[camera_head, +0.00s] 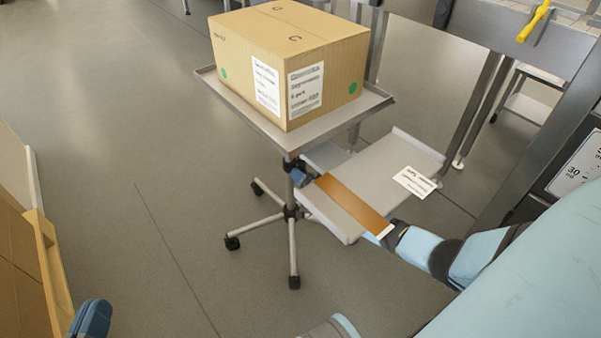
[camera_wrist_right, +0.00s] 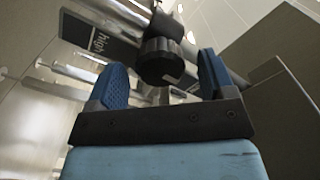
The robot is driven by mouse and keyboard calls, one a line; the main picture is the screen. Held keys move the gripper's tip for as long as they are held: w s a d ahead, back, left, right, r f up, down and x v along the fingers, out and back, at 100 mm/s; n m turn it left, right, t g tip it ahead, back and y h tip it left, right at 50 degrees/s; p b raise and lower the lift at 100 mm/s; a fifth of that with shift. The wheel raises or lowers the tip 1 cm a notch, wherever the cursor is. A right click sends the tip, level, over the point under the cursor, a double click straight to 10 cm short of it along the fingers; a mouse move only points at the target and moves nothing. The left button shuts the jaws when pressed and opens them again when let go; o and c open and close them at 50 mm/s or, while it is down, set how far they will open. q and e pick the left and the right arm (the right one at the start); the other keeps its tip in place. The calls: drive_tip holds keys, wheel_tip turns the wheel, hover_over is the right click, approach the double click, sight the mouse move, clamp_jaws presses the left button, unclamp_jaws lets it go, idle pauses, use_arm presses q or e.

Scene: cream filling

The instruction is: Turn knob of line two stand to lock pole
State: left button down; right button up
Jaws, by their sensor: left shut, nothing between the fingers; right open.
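The stand has a grey upright pole (camera_head: 292,230) on a wheeled base and a tray (camera_head: 355,111) on top. A black knob (camera_wrist_right: 160,62) juts from the collar on the pole in the right wrist view. My right gripper (camera_head: 300,178) is at the pole just below the tray. In the right wrist view its two blue fingers stand open on either side of the knob, with gaps showing; I see no grip on it. My left gripper (camera_head: 91,318) is shut and empty at the lower left corner, away from the stand.
A large cardboard box (camera_head: 290,60) sits on the stand's tray. A lower grey shelf (camera_head: 390,165) with a white label is beside the pole, close to my right arm. Metal frames stand at the right. A wooden-edged crate (camera_head: 45,255) is at the left. Floor between is clear.

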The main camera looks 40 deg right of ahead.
use_arm(q)
drive_tip(key=shift+n+t, duration=0.8)
drive_tip(key=r+p, duration=0.2)
drive_tip(key=s+r+p, duration=0.1)
drive_tip(key=r+p, duration=0.1)
drive_tip(key=shift+d+r, duration=0.1)
drive_tip(key=shift+r, duration=0.15)
use_arm(e)
drive_tip(key=s+d, duration=0.1)
drive_tip(key=s, duration=1.1)
